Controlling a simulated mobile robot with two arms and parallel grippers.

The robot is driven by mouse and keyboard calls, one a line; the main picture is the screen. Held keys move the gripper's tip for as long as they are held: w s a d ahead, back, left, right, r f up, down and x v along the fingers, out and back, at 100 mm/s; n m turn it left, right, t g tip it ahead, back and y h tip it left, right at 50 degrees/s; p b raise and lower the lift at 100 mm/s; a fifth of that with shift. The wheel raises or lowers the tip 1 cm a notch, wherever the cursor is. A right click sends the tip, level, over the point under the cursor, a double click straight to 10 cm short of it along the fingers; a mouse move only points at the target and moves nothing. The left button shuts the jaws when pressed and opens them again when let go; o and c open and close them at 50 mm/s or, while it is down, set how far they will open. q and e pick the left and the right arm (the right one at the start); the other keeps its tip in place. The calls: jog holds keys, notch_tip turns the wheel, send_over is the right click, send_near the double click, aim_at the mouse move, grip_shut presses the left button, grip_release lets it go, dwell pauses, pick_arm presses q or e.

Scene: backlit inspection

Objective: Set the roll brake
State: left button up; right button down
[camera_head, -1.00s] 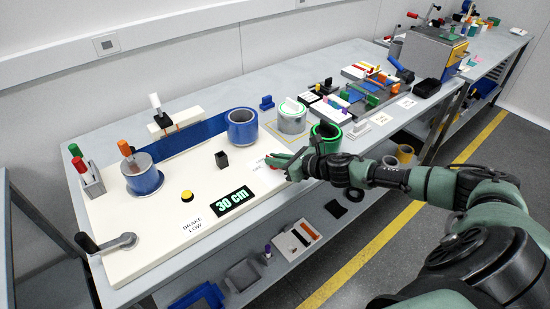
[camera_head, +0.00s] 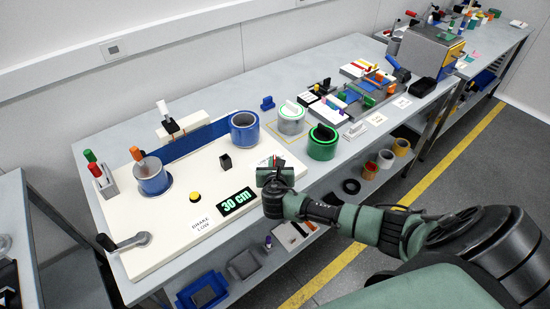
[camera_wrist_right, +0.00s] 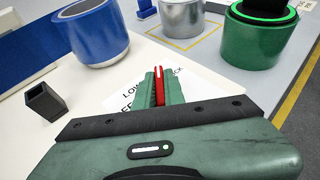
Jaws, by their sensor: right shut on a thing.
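A white board (camera_head: 165,225) on the bench carries a blue roll (camera_head: 244,135) at its far right end and a second blue roll (camera_head: 152,180) with an orange-topped handle at the left. My right gripper (camera_head: 274,166) is at the board's right front edge. In the right wrist view its fingers (camera_wrist_right: 160,86) are shut on a slim red lever (camera_wrist_right: 158,78). The lever's lower part is hidden by the gripper. A white label (camera_wrist_right: 190,87) with partly covered lettering lies around it. A label (camera_head: 200,223) reads "BRAKE LOW". My left gripper is not in view.
A display (camera_head: 236,202) reads "30 cm", near a yellow button (camera_head: 195,196) and a black block (camera_head: 225,161). A crank (camera_head: 125,241) sits at the front left. A green roll (camera_head: 322,144) and a silver roll (camera_head: 291,119) stand to the right of the board.

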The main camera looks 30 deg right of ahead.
jog(key=shift+w+a+m+g+h, duration=0.1)
jog(key=shift+m+g+h, duration=0.8)
jog(key=shift+m+h, duration=0.25)
jog(key=shift+m+g+h, duration=0.8)
jog(key=shift+m+h, duration=0.05)
jog(key=shift+m, duration=0.2)
jog(key=shift+r, duration=0.1)
jog(key=c, duration=1.5)
grip_release()
jog(key=b+v, duration=0.1)
jog(key=v, duration=0.6)
jog(key=shift+a+r, duration=0.1)
jog(key=shift+a, duration=0.1)
